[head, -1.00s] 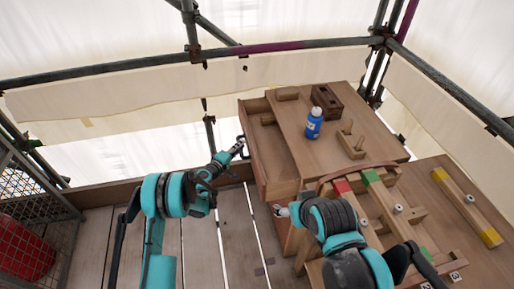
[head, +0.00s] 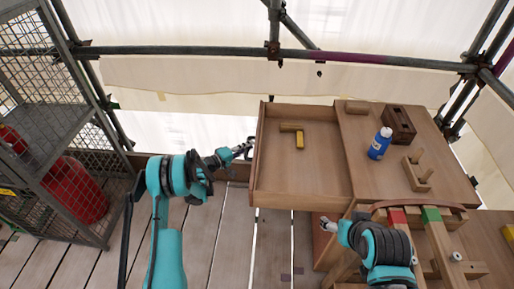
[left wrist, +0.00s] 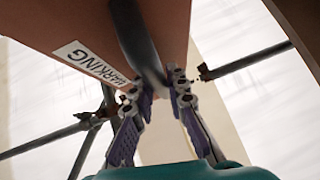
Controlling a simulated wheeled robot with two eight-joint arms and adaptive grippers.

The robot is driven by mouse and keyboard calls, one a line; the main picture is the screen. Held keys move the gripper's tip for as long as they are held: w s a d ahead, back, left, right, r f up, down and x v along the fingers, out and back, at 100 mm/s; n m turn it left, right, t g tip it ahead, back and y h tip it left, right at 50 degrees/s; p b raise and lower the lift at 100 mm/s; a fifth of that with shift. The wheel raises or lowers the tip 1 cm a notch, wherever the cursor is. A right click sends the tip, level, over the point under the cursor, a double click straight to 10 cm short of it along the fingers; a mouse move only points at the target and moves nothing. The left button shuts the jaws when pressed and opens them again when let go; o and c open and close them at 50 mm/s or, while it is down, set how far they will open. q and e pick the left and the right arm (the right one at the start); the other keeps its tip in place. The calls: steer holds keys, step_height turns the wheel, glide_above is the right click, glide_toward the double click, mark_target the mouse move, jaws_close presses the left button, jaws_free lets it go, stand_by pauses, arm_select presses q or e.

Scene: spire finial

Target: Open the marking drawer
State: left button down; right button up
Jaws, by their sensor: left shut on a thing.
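The marking drawer (head: 300,180) stands far out from the left side of the wooden bench, and its inside shows from above. An L-shaped yellowish piece (head: 293,131) lies in it near the back. In the left wrist view the drawer front (left wrist: 60,22) carries a white "MARKING" label (left wrist: 90,64) and a dark bar handle (left wrist: 137,45). My left gripper (head: 246,150) is at the drawer's outer face; in the left wrist view its fingers (left wrist: 158,84) are shut on the handle. My right gripper (head: 328,224) is low beside the bench, its jaws too small to read.
On the bench top (head: 375,175) stand a blue bottle (head: 380,144), a dark wooden block (head: 398,124) and a pegged wooden piece (head: 417,170). A mesh cage (head: 60,130) with red cylinders (head: 75,190) stands at the left. Plank floor (head: 230,235) is clear below the drawer.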

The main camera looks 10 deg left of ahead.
arm_select(q)
steer(key=shift+a, duration=0.45)
steer(key=c, duration=1.5)
jaws_free()
steer(key=v, duration=1.2)
steer(key=shift+d, duration=0.1)
